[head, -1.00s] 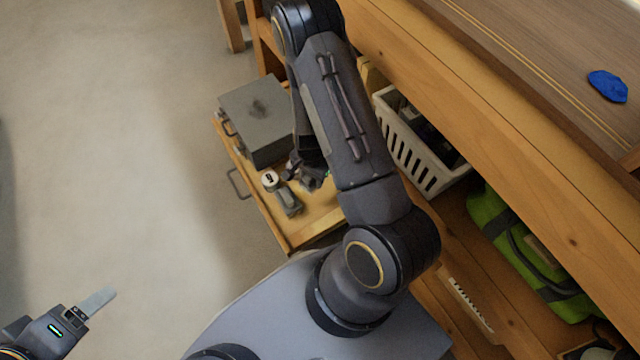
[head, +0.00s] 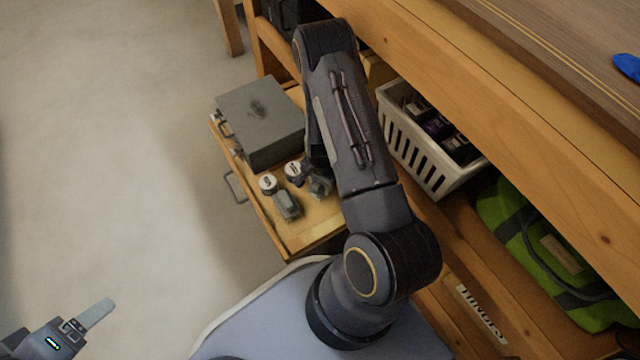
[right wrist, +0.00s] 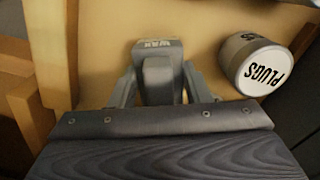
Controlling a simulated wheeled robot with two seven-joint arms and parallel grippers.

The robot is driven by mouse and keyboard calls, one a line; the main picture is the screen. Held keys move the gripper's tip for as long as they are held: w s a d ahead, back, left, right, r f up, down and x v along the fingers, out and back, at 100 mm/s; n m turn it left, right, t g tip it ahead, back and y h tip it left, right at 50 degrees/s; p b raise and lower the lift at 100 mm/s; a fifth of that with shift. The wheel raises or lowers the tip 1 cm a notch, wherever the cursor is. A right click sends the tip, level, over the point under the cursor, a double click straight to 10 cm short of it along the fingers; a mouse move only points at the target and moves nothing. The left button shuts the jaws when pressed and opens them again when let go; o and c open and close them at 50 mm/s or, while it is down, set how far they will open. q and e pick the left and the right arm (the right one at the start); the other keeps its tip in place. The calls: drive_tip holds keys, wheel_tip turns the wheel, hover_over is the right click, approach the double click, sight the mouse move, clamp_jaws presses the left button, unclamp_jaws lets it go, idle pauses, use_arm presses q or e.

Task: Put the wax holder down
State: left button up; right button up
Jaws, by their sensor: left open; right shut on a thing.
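The wax holder (right wrist: 158,62), a grey piece marked "WAX", sits between the fingers of my right gripper (right wrist: 160,88) in the right wrist view. The gripper is shut on it, low over the wooden drawer (head: 312,226). I cannot tell whether the holder touches the drawer floor. In the head view my right forearm partly covers this gripper (head: 320,182). My left gripper (head: 92,318) is open and empty at the lower left, over the floor, far from the drawer.
A can marked "PLUGS" (right wrist: 262,66) is just right of the holder in the wrist view. The drawer also holds a grey metal box (head: 258,122), a white-topped can (head: 268,184) and another grey piece (head: 286,205). A white basket (head: 420,150) stands close right of my arm.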

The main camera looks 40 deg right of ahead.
drive_tip(key=o, duration=1)
drive_tip(key=shift+f, duration=0.1)
drive_tip(key=shift+o, duration=0.2)
